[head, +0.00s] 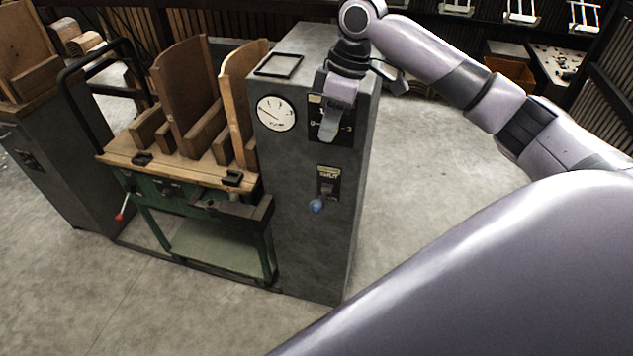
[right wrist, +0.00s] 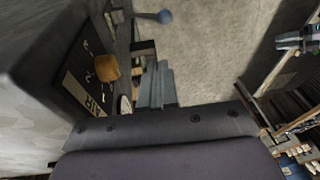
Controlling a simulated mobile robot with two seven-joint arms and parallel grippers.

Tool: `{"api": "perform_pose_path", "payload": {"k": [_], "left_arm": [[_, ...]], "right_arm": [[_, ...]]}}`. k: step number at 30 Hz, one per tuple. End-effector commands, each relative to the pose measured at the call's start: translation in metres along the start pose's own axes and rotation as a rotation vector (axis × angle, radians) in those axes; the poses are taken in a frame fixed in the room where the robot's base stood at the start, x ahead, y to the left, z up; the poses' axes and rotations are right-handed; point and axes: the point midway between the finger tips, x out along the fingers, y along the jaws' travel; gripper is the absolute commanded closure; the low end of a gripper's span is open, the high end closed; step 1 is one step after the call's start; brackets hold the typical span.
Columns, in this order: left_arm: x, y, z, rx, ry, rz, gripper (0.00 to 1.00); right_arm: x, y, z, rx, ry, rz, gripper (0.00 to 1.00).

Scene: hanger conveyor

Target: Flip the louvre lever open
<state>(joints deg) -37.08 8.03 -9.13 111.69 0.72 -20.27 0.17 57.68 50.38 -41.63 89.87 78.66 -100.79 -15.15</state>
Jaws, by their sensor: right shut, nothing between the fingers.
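The louvre lever, with a blue ball end (head: 316,205), sticks out from a small dark plate (head: 328,183) low on the front of the grey cabinet. Its ball hangs below the plate's middle. The ball also shows at the top of the right wrist view (right wrist: 163,17). My right gripper (head: 327,132) is shut and empty, pointing down in front of the upper dial plate, above the lever and apart from it. Its fingers (right wrist: 160,82) show in the right wrist view, beside an orange-brown knob (right wrist: 106,67). My left gripper is out of view.
The grey cabinet (head: 300,240) has a round white gauge (head: 276,113) and a numbered upper plate (head: 345,132), partly hidden by my gripper. A green cart (head: 150,215) with wooden forms stands against its left side. The floor right of the cabinet is clear.

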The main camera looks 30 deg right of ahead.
Motion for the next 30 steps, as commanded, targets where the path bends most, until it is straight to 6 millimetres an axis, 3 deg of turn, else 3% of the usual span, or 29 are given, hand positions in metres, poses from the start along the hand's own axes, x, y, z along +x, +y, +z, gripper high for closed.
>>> {"api": "perform_pose_path", "payload": {"k": [8,21,30], "left_arm": [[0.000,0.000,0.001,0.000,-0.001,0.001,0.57],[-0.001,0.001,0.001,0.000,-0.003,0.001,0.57],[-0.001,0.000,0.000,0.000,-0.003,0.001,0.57]], "right_arm": [[0.028,-0.001,0.000,0.000,-0.003,-0.002,1.00],[0.115,-0.004,0.006,0.000,-0.003,-0.001,1.00],[0.136,-0.009,0.015,-0.001,0.000,0.002,1.00]]}}
